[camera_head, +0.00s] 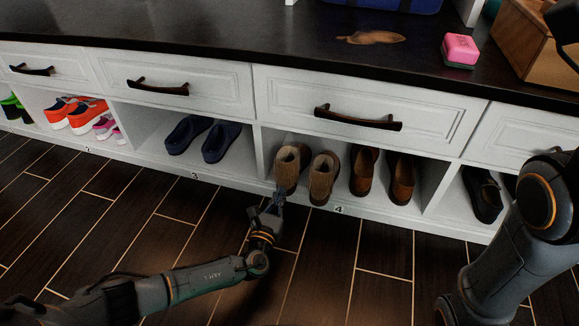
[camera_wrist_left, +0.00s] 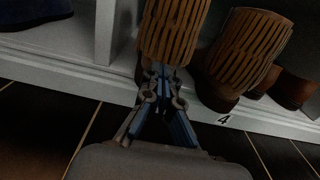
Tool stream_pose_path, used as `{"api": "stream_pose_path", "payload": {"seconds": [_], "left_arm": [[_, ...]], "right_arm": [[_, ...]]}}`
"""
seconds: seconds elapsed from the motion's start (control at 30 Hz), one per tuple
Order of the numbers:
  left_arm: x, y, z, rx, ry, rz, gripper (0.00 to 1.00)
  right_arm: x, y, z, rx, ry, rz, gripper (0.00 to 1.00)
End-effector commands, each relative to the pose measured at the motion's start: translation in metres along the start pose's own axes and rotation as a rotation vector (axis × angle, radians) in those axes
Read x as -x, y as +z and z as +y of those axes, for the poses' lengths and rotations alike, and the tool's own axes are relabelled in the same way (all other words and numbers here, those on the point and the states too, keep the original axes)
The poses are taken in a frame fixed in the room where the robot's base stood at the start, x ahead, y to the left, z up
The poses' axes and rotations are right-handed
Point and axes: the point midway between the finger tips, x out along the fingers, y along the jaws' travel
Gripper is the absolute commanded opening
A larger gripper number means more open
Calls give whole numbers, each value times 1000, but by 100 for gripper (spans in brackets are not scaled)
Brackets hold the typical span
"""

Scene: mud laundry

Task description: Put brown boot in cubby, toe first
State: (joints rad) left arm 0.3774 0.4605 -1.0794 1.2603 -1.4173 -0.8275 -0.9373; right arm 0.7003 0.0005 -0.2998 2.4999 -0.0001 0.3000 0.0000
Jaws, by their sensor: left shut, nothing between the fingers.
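A pair of brown boots with ribbed, fuzzy shafts stands in the cubby marked 4 (camera_head: 339,210). The left boot (camera_head: 289,170) and the right boot (camera_head: 323,177) are side by side near the cubby's front edge. My left gripper (camera_head: 278,193) is shut and empty, just in front of the left boot at its lower end. In the left wrist view, the fingertips (camera_wrist_left: 160,72) overlap the base of the left boot (camera_wrist_left: 172,30); I cannot tell whether they touch. The right boot (camera_wrist_left: 243,55) is to their right.
Brown slip-on shoes (camera_head: 383,175) share cubby 4. Blue shoes (camera_head: 203,138) are in cubby 3, black shoes (camera_head: 484,194) at right, orange and pink shoes at left. A divider (camera_head: 265,150) stands left of the boots. The wooden floor (camera_head: 170,220) is clear.

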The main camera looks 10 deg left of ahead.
Motion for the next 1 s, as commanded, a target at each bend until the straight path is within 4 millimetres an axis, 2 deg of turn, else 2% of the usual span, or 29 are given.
{"api": "stream_pose_path", "payload": {"seconds": [1.0], "left_arm": [[-52,-1,1,0,1,-1,0]], "right_arm": [[26,-9,-6,0,0,0,40]]}}
